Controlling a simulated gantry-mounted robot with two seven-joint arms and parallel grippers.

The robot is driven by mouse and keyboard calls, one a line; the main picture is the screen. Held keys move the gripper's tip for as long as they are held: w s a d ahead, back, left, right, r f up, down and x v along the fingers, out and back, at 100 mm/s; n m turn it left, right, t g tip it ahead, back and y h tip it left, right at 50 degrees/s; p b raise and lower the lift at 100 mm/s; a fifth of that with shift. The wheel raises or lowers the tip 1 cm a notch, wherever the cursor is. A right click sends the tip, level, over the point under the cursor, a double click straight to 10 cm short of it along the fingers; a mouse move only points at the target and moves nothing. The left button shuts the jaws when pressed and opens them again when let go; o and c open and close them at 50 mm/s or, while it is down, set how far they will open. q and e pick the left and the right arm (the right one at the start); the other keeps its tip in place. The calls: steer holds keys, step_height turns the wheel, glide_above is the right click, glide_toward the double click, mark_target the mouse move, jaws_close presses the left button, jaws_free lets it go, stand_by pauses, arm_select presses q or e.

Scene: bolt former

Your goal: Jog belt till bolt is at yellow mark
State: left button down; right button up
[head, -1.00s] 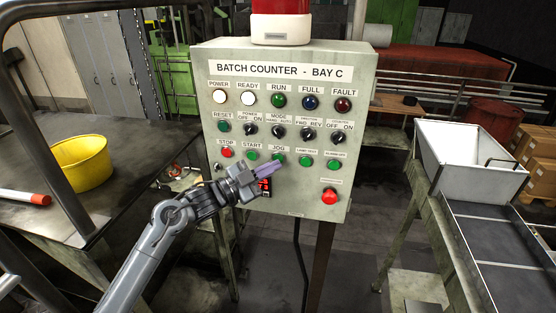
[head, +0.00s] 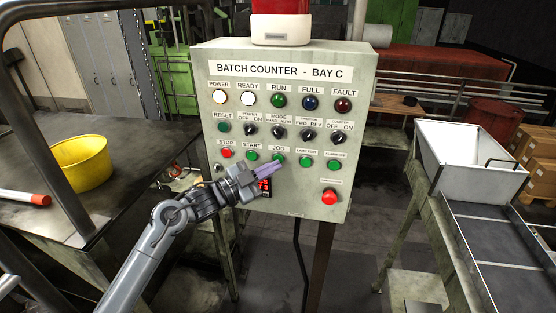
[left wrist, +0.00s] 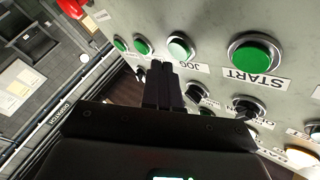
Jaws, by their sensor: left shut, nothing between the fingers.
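The green JOG button (head: 278,159) is on the front of the grey control box (head: 222,185), between START and another green button. In the left wrist view the JOG button (left wrist: 180,46) looks paler than its neighbours. My left gripper (head: 278,170) is shut and empty, its fingertips just below the JOG button. In the left wrist view the fingertips (left wrist: 165,72) overlap the area near the button's edge; I cannot tell whether they touch it. The gripper partly covers a red digital display (head: 265,187). No bolt or yellow mark can be made out. My right gripper is not in view.
START (head: 252,155) and STOP (head: 227,153) are left of JOG. A red mushroom button (head: 329,197) is at lower right of the box. Selector knobs (head: 278,132) are above. A white hopper (head: 465,160) over a dark chute or belt (head: 490,240) stands right. A yellow bucket (head: 80,163) stands left.

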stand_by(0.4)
arm_select(q)
steer(key=shift+w, duration=0.15)
steer(key=shift+w+d+b, duration=0.1)
steer(key=shift+w+b, duration=0.15)
steer(key=shift+b, duration=0.2)
